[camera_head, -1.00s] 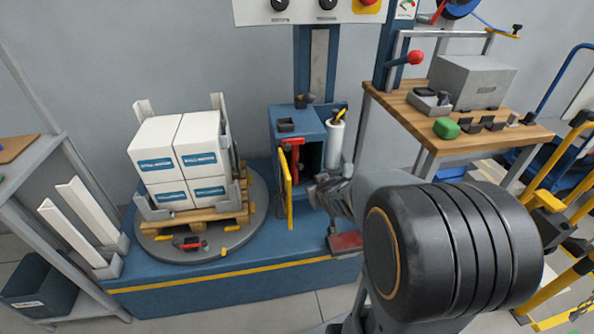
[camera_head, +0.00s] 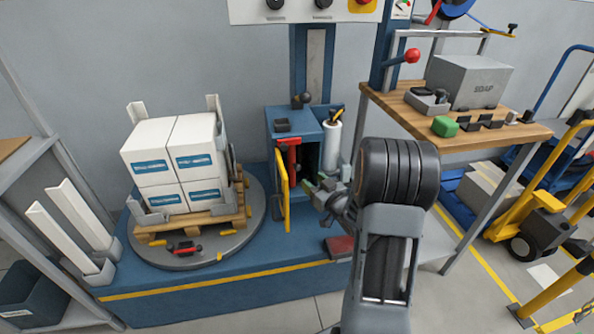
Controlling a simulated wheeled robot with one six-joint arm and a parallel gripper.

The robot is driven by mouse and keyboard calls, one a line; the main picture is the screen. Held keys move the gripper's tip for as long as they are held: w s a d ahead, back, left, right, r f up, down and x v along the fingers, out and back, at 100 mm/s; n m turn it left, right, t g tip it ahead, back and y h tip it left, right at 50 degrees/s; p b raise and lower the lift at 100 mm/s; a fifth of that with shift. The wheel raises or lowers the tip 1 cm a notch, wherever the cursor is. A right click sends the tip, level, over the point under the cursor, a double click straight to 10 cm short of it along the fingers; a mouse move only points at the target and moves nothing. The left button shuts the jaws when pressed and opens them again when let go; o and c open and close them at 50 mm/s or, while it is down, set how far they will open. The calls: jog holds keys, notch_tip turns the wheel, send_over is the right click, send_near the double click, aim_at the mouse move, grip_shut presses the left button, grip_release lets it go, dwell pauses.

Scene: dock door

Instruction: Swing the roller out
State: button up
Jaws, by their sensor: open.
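A blue film carriage (camera_head: 321,117) stands on the wrapping machine's mast, with a dark opening in its front. A red-topped upright part (camera_head: 289,146), which looks like the roller with its handle, is at the left of that opening. A yellow-framed gate (camera_head: 285,200) stands swung open at the carriage's left front. A white film roll (camera_head: 332,145) stands upright at the carriage's right side. My gripper (camera_head: 315,186) is open in front of the opening, right of the gate. It looks empty. My arm comes from the lower right; I cannot tell whether a finger touches anything.
A pallet (camera_head: 186,229) of white cartons (camera_head: 174,162) sits on the round turntable (camera_head: 240,240) at the left. A red pad (camera_head: 340,247) lies on the blue base below my gripper. A wooden bench (camera_head: 400,97) with a grey box (camera_head: 470,80) is at the right.

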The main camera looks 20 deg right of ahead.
aim_at(298, 169)
jog(key=w, duration=0.3)
jog(key=w+a+b, duration=0.1)
jog(key=w, duration=0.4)
jog(key=shift+w+a, duration=0.4)
grip_shut()
jog(key=shift+a, duration=0.1)
